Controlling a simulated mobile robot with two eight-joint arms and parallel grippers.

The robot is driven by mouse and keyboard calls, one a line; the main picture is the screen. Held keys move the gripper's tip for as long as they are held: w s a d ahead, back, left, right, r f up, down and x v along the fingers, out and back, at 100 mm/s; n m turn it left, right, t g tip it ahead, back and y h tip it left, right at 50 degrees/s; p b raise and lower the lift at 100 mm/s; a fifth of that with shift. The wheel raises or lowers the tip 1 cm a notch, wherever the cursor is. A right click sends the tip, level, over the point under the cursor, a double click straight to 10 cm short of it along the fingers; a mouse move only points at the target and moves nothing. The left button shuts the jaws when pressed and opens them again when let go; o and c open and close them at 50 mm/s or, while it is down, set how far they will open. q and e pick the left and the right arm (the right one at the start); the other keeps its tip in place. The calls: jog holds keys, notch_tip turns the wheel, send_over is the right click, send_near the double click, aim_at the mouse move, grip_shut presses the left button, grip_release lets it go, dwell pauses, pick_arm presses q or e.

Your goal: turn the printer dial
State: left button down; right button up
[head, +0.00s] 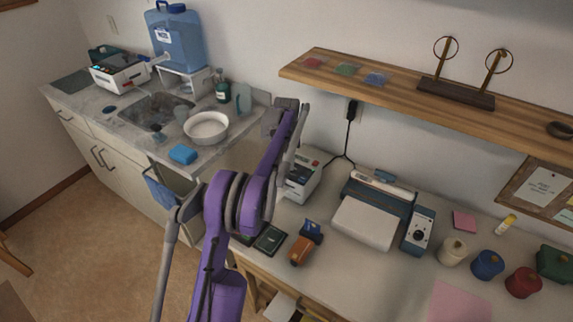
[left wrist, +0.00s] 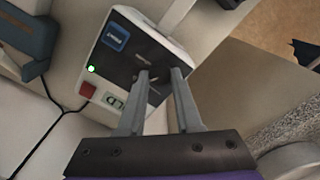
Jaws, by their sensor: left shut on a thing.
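The printer (head: 304,176) is a small white box on the worktop, partly hidden behind my left arm in the head view. In the left wrist view the printer (left wrist: 112,62) shows a dark panel with a blue button (left wrist: 115,36), a red button (left wrist: 88,90), a lit green lamp and a small display. My left gripper (left wrist: 160,77) reaches onto this panel, its two fingers a little apart and shut on the dial. The dial itself is mostly hidden between the fingertips, so its angle cannot be read. My right gripper is not in view.
A larger paper machine (head: 366,222) and a blue-grey device (head: 418,231) stand right of the printer. An orange tape dispenser (head: 301,250) is in front. A black cable runs behind the printer to the wall. A wooden shelf (head: 400,88) hangs above. A sink (head: 150,110) is left.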

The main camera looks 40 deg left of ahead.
pick_arm(q)
jog(key=c, duration=0.6)
grip_release()
jog(key=shift+r, duration=0.1)
